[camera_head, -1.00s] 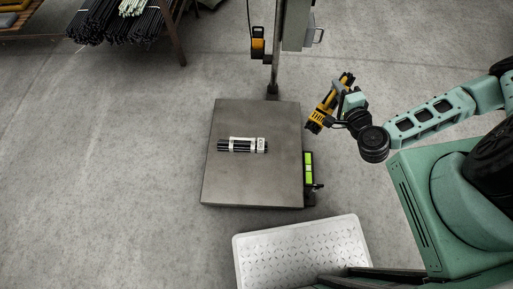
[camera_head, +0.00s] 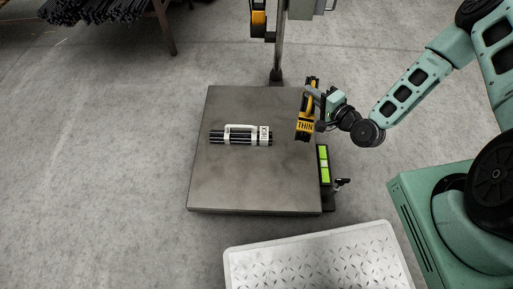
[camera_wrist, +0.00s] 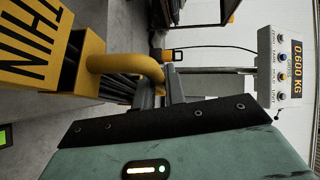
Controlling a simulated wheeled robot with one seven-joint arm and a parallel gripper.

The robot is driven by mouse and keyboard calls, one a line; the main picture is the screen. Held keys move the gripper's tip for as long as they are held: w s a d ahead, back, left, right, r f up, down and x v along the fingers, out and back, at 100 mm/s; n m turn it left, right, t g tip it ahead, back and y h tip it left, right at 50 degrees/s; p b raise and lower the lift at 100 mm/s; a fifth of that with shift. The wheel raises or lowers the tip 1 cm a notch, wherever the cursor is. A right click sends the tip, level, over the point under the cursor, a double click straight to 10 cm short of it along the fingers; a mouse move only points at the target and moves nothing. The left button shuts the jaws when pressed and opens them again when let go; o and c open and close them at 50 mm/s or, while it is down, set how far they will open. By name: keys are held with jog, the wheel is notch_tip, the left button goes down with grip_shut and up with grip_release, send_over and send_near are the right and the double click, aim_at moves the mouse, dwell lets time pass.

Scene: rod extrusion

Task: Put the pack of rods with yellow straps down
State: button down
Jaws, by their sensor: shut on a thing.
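The pack of rods with yellow straps (camera_head: 305,126), marked "THIN", hangs from my gripper (camera_head: 318,101) over the right edge of the scale's platform (camera_head: 220,190). My gripper is shut on its yellow handle; the pack also shows at the left of the wrist view (camera_wrist: 30,40), with the handle (camera_wrist: 125,66) between the fingers. The dark rods show only in part. Its height above the platform is hard to tell. A second pack with white straps (camera_head: 264,136), marked "THICK", lies on the platform left of it.
The scale's post (camera_head: 277,60) rises behind the platform. Its display (camera_wrist: 297,60) reads 0.600 KG. A green-lit box (camera_head: 323,165) stands at the platform's right side. A light metal tread plate (camera_head: 315,262) is in front. The platform's front part is bare.

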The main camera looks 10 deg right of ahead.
jog(key=w+a+f+n+g+y+b, duration=0.1)
jog(key=w+a+f+b, duration=0.15)
jog(key=f+b, duration=0.4)
jog(key=w+a+f+n+y+b, duration=0.1)
jog(key=w+a+f+b, duration=0.15)
jog(key=f+b, duration=0.45)
jog(key=b, duration=0.9)
send_over(280, 139)
jog(key=shift+g+y, duration=0.4)
notch_tip(280, 139, down, 10)
jog(key=shift+f, duration=0.1)
jog(key=shift+w, duration=0.1)
jog(key=c, duration=1.5)
grip_release()
jog(key=shift+o, duration=0.2)
